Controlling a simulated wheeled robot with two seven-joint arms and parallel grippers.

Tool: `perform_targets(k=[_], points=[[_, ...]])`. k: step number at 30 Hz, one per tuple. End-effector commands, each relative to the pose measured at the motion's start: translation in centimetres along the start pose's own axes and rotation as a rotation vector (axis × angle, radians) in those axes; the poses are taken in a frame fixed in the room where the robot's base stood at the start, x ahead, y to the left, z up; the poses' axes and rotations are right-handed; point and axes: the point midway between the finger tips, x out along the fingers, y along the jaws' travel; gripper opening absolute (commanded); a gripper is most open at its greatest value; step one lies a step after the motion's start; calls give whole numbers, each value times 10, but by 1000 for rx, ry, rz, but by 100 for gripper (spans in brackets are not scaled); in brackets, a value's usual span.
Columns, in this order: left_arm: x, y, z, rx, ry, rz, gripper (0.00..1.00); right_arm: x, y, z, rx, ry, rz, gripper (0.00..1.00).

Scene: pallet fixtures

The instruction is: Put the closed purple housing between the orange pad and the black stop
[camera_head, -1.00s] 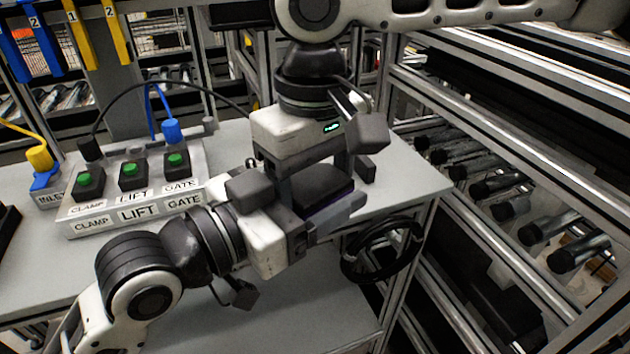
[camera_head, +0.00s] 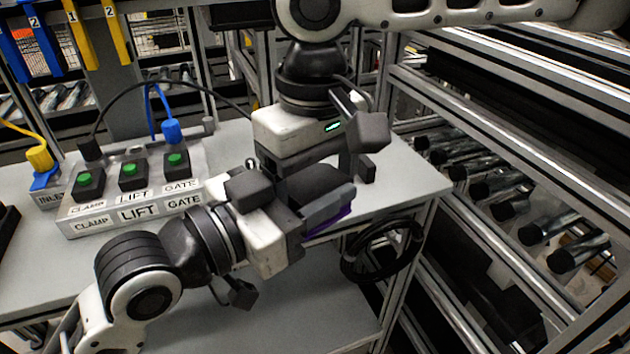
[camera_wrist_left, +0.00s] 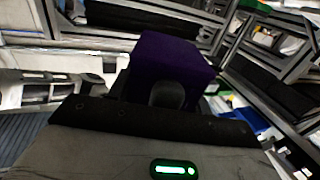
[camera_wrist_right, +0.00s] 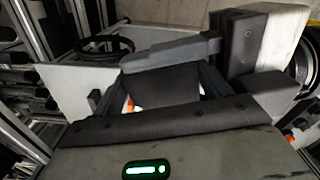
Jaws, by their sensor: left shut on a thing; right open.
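The purple housing (camera_head: 330,226) is held in my left gripper (camera_head: 322,208); in the head view only a strip shows below the grey finger. It fills the middle of the left wrist view (camera_wrist_left: 172,62), where one finger covers part of its near face. My right gripper (camera_head: 312,168) is open just above and behind the housing. The right wrist view shows my left gripper's grey finger (camera_wrist_right: 172,52) and a dark surface (camera_wrist_right: 165,92) beside it. A small dark block (camera_head: 365,170) on the table may be the black stop. I cannot make out the orange pad for certain.
A button box (camera_head: 130,190) labelled CLAMP, LIFT and GATE stands on the left of the grey table. A black handwheel (camera_head: 383,250) hangs below the table's right edge. A frame with rollers (camera_head: 500,185) stands at the right. The table's right corner (camera_head: 420,180) is bare.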

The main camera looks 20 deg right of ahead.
Motion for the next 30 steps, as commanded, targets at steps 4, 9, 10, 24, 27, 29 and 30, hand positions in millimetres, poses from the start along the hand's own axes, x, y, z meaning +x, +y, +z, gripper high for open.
perform_targets(k=[4, 9, 10, 24, 27, 29, 30], points=[[2, 2, 0, -1, 1, 6, 23, -2, -6, 1, -14, 0, -12, 91], [2, 2, 1, -3, -4, 6, 23, -24, -6, 0, -13, 7, -11, 91], [2, 2, 2, -4, -5, 6, 23, -29, -6, 0, -13, 7, -11, 91], [1, 1, 4, -4, -10, 3, 23, -80, 4, -6, 11, 33, -6, 91], [1, 1, 2, -3, -7, 3, 23, -90, 23, -20, 37, 111, 16, 91], [1, 1, 2, -2, -5, 3, 23, -100, 40, -32, 60, 183, 37, 91], [1, 1, 1, -2, -4, 2, 23, -109, 54, -40, 79, 238, 56, 91]])
